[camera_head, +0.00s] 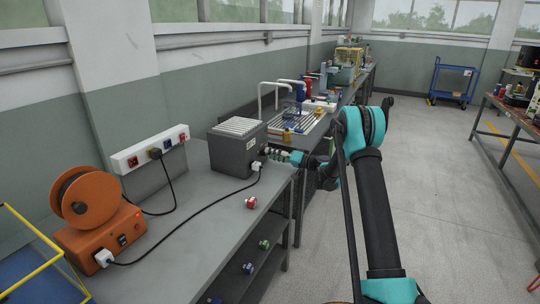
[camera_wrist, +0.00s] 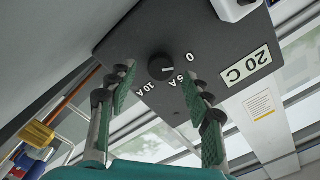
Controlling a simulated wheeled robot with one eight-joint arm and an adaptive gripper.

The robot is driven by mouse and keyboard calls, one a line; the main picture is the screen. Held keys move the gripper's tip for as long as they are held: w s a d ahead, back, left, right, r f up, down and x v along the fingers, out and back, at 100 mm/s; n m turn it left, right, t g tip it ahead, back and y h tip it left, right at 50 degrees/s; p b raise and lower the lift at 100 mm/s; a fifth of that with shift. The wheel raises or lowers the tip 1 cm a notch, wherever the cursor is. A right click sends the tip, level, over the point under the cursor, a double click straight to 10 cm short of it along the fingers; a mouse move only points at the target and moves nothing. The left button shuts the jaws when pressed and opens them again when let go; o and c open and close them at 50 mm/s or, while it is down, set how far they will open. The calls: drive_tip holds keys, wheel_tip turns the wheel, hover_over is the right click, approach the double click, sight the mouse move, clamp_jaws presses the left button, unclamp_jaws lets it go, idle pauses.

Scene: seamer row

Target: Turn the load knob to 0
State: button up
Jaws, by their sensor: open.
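The load knob (camera_wrist: 161,67) is a small round black knob on the dark face of the load box. The numbers 0, 5A and 10A are printed around it, tilted in the wrist view. A small pale mark on the knob seems to point toward 5A. In the head view the grey load box (camera_head: 236,146) stands on the bench, and my gripper (camera_head: 282,155) is at its right face, hiding the knob there. In the wrist view my gripper (camera_wrist: 157,80) is open, its green-padded fingers on either side of the knob; contact cannot be told.
A black cable runs from a white plug (camera_head: 256,166) on the box to an orange reel unit (camera_head: 92,215). A second bench with pipes (camera_head: 290,121) stands behind.

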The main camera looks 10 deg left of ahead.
drive_tip(key=v, duration=1)
drive_tip(key=shift+d, duration=0.2)
drive_tip(key=shift+s, duration=0.1)
